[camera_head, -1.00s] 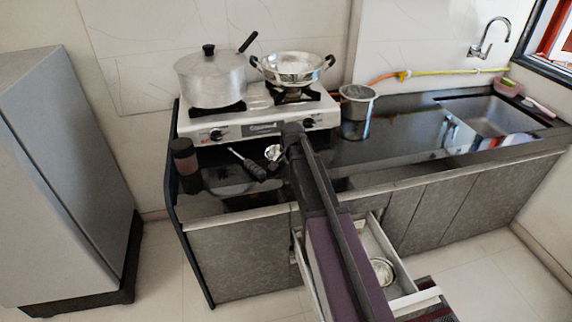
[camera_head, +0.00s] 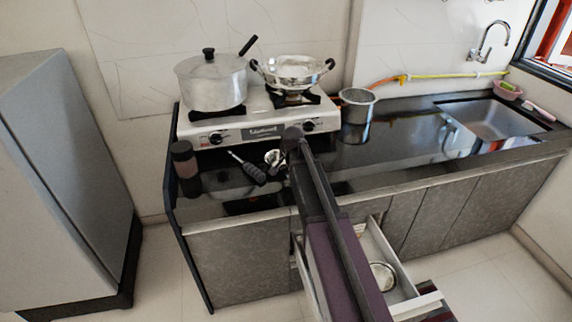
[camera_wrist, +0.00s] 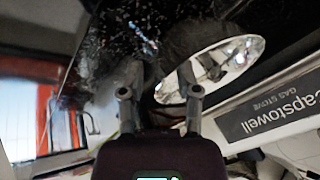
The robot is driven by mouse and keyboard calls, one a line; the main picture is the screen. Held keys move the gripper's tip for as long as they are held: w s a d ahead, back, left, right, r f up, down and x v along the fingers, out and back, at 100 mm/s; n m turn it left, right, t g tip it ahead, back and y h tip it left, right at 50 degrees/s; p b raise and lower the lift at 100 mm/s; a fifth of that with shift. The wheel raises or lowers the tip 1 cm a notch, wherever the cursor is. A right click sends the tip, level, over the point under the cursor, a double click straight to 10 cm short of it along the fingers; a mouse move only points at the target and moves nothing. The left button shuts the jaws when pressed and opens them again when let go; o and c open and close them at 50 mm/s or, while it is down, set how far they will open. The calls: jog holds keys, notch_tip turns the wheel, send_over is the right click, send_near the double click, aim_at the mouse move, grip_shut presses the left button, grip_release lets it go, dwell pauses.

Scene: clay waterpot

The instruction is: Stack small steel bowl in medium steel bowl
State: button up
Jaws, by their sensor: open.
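A shiny steel bowl (camera_head: 273,157) is on the dark counter in front of the stove, partly hidden by my arm in the head view. In the wrist view this bowl (camera_wrist: 232,58) appears large, just beyond and to the right of my fingers. My gripper (camera_wrist: 160,72) is open with nothing seen between its fingers. The right finger overlaps the bowl's near edge in the picture; I cannot tell whether they touch. Another steel bowl (camera_head: 382,275) lies in the open drawer (camera_head: 372,240), partly behind my arm. Which bowl is small or medium is unclear.
The gas stove (camera_head: 262,126) holds a lidded pot (camera_head: 212,84) and a two-handled pan (camera_head: 291,71). A steel container (camera_head: 357,108) stands right. The counter before the sink is clear.

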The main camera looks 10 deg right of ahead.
jog(key=shift+r, duration=0.1)
jog(key=shift+r, duration=0.15)
jog(key=p+v, duration=1.1)
jog(key=shift+s+r, duration=0.15)
jog(key=shift+r, duration=0.2)
dwell(0.3)
dwell(0.6)
jog(key=s+a+f+n+g, duration=0.1)
jog(key=s+n, duration=0.3)
jog(key=s, duration=0.7)
jog(key=s+a+f+n+g, duration=0.1)
jog(key=s+a+n+g, duration=0.3)
jog(key=s, duration=0.8)
jog(key=shift+s+n, duration=0.3)
jog(key=shift+n, duration=0.3)
jog(key=shift+a, duration=0.1)
